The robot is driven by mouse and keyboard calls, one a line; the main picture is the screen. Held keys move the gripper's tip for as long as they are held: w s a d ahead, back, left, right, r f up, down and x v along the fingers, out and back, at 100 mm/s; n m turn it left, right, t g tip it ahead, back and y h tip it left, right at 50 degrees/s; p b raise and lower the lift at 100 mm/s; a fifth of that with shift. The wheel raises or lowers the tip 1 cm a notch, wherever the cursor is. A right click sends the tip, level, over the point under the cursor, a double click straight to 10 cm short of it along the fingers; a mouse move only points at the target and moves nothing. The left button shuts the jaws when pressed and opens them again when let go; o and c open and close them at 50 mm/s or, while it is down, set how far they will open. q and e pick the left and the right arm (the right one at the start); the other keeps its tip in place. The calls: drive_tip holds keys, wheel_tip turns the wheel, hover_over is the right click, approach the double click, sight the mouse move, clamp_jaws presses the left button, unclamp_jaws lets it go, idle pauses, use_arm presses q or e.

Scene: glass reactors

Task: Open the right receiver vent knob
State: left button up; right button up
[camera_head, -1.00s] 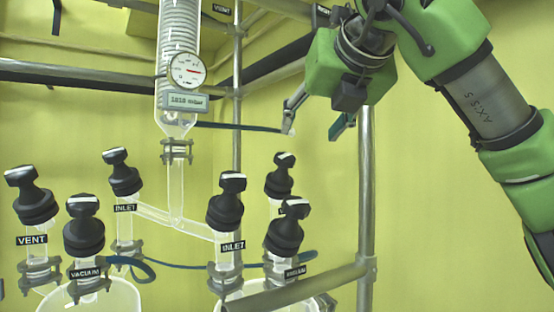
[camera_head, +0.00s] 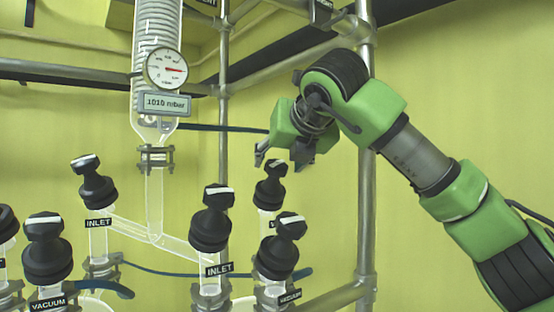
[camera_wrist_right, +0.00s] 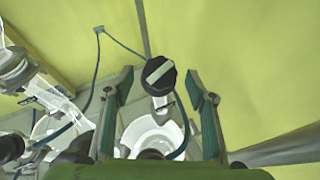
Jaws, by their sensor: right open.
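The right receiver vent knob (camera_head: 270,185) is black with a white bar on top and stands upright on a glass neck, behind the right vacuum knob; its label is mostly hidden. My left gripper is in neither view.
Close by stand the right vacuum knob (camera_head: 278,255) and the right inlet knob (camera_head: 211,218). A metal post (camera_head: 366,200) rises right of the vent knob. A glass condenser with a gauge (camera_head: 166,69) hangs to the left. A dark hose (camera_head: 220,128) runs behind the gripper.

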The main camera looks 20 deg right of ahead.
sight(278, 164)
drive_tip(key=shift+x, duration=1.05)
drive_tip(key=shift+w+f+p, duration=0.15)
drive_tip(key=shift+w+p, duration=0.15)
drive_tip(key=shift+w, duration=0.15)
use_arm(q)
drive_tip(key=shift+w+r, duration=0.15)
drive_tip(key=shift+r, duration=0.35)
use_arm(e)
drive_tip(key=c, duration=1.1)
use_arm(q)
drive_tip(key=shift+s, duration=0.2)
use_arm(e)
drive_tip(key=shift+n, duration=0.4)
